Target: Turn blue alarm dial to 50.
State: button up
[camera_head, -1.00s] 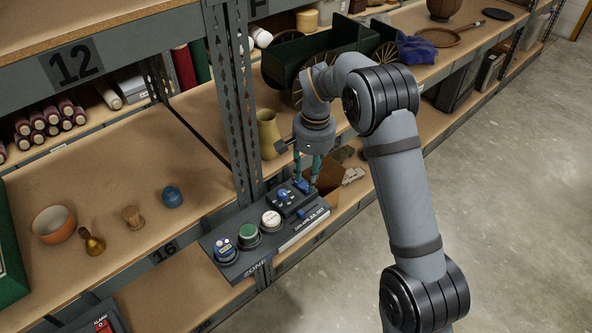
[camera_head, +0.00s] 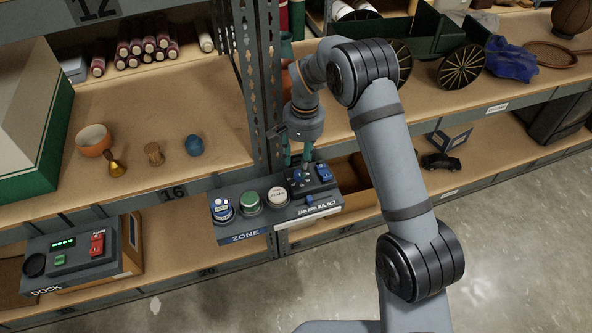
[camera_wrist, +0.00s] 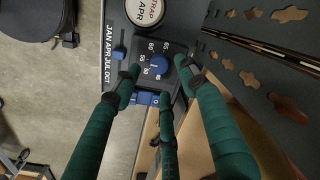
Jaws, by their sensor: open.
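The blue alarm dial (camera_wrist: 157,63) sits on a dark square plate with a white number scale from 45 to 65. A pale line on the knob lies roughly toward the 50–55 side; I cannot tell exactly which mark. In the head view the dial (camera_head: 298,175) is on the ZONE panel (camera_head: 262,226), partly hidden by my fingers. My gripper (camera_head: 299,163) points down over it. In the wrist view its green fingers (camera_wrist: 162,78) are open and spread around the dial; whether they touch it is unclear.
On the panel are a white button (camera_head: 278,196), a green button (camera_head: 250,201), a blue-and-white knob (camera_head: 222,209), a blue rocker switch (camera_head: 323,172) and a small blue slider (camera_head: 309,200). A steel upright (camera_head: 262,110) stands close behind. A DOCK box (camera_head: 75,262) is at lower left.

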aim_at(299, 172)
jog(key=shift+a+f, duration=0.1)
jog(key=shift+f, duration=1.95)
jog(key=shift+c, duration=0.4)
jog(key=shift+w+r, duration=0.1)
grip_shut()
